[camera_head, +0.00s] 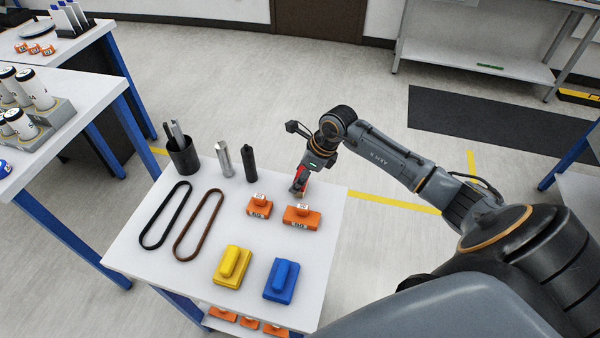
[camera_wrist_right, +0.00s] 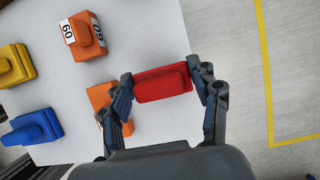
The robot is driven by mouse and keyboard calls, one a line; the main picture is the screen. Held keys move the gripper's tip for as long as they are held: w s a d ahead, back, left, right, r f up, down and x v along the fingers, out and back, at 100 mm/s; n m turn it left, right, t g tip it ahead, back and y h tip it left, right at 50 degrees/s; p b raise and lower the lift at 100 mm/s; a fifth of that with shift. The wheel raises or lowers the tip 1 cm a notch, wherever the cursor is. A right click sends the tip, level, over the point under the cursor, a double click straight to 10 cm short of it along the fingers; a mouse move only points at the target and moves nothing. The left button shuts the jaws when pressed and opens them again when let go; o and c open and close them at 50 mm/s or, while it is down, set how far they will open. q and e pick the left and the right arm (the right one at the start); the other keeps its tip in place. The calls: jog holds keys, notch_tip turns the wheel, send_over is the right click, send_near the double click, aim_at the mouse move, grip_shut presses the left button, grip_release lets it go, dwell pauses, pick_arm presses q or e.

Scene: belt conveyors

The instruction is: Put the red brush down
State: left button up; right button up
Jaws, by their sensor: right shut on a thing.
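The red brush (camera_wrist_right: 162,84) is in the jaws of my right gripper (camera_wrist_right: 165,88) in the right wrist view. The fingers are shut on its two ends. In the head view the red brush (camera_head: 301,174) is a small red patch at my right gripper (camera_head: 299,185), near the far right corner of the white table (camera_head: 140,245). It is close to the table top; I cannot tell whether it touches. My left gripper is not in view.
Two orange weights, one (camera_head: 259,206) and another (camera_head: 302,217), stand just in front of the gripper. A yellow brush (camera_head: 232,266) and a blue brush (camera_head: 282,280) lie nearer. A black bottle (camera_head: 249,163), a metal one (camera_head: 224,160), a pen cup (camera_head: 183,156) and two belts are farther left.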

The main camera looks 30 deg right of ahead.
jog(key=shift+f, duration=0.15)
jog(key=o, duration=1.1)
jog(key=shift+r, duration=0.25)
jog(key=shift+s+d+r, duration=0.1)
jog(key=shift+d+r, duration=0.1)
jog(key=shift+r, duration=0.1)
jog(key=b+v, duration=0.2)
jog(key=v, duration=0.9)
jog(key=shift+b, duration=0.3)
